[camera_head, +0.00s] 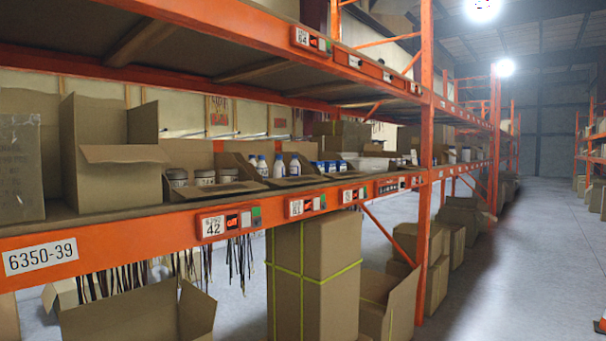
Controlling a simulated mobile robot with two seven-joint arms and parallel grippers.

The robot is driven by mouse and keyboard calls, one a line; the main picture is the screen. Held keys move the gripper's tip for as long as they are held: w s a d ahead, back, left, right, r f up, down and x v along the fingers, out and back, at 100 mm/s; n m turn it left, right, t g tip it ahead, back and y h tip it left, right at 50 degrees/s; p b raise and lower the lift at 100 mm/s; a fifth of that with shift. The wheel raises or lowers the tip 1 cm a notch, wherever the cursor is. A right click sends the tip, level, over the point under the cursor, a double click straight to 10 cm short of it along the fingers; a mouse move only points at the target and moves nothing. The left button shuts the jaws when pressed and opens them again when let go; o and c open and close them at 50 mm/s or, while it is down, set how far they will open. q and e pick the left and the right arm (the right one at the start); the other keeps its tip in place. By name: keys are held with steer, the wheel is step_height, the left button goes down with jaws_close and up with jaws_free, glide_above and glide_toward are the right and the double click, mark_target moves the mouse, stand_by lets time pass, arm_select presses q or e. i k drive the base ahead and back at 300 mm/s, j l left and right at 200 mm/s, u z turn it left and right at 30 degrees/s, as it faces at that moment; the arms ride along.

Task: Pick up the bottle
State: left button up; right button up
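Several small white bottles with blue caps stand in an open cardboard bin on the orange rack's middle shelf. One bottle (279,166) stands near the bin's middle. Another bottle (295,166) stands to its right, and one more (262,166) to its left. Their lower parts are partly hidden by the bin's front. Neither of my grippers is in the head view.
The orange rack beam (130,235) runs along the shelf front. Jars (204,178) sit in the bin left of the bottles. An open box (115,150) stands further left. A tall strapped box (315,275) stands below. The aisle floor (520,260) at right is mostly clear.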

mark_target(279, 168)
steer(key=i+l+z, duration=0.3)
steer(key=i+l, duration=0.25)
steer(key=i+l+z, duration=0.3)
steer(key=i+l, duration=0.15)
steer(key=i, duration=0.2)
